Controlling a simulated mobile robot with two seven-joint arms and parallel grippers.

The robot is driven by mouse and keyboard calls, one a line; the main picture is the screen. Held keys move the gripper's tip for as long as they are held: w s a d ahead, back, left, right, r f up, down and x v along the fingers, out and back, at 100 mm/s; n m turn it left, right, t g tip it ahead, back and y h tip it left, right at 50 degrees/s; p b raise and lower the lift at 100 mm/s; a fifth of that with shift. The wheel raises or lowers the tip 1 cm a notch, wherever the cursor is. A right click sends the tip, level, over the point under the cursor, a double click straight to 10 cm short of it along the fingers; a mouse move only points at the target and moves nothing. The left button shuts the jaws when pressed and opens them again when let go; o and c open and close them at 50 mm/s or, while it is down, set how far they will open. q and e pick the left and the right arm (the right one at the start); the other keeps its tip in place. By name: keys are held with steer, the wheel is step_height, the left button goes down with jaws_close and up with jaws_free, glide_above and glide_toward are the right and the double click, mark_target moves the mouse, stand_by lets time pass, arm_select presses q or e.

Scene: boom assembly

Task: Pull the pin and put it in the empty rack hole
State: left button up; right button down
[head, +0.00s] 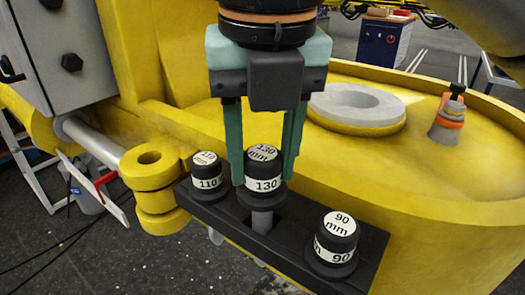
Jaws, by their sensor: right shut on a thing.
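My right gripper (263,181) points straight down and is shut on the black head of the 130 mm pin (263,170). The pin is upright over the dark rack (297,240). Its head sits above the rack top, with part of its grey shaft showing between. The shaft is at the square rack opening, and a grey piece also shows below the rack's front edge. The 110 mm pin (207,178) sits in the rack to the left, and the 90 mm pin (336,243) sits to the right. My left gripper is not in view.
A yellow lug (150,168) with an open hole stands left of the rack, at the end of a grey rod (92,141). Behind are a yellow body with a grey ring (357,104) and an orange and grey part (449,118). A grey box (66,48) stands upper left.

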mark_target(262, 190)
steer(key=shift+f+b, duration=0.95)
steer(key=shift+f, duration=0.3)
steer(key=shift+f+b, duration=0.3)
steer(key=shift+f, duration=0.1)
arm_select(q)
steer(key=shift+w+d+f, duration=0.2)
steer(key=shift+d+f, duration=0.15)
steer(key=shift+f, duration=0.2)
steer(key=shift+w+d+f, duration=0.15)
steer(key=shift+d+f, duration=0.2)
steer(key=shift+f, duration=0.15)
arm_select(e)
steer(key=shift+f, duration=0.2)
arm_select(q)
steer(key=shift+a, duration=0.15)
arm_select(e)
steer(key=shift+c, duration=1.5)
jaws_free()
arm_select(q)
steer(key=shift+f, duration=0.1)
arm_select(e)
steer(key=shift+f, duration=0.1)
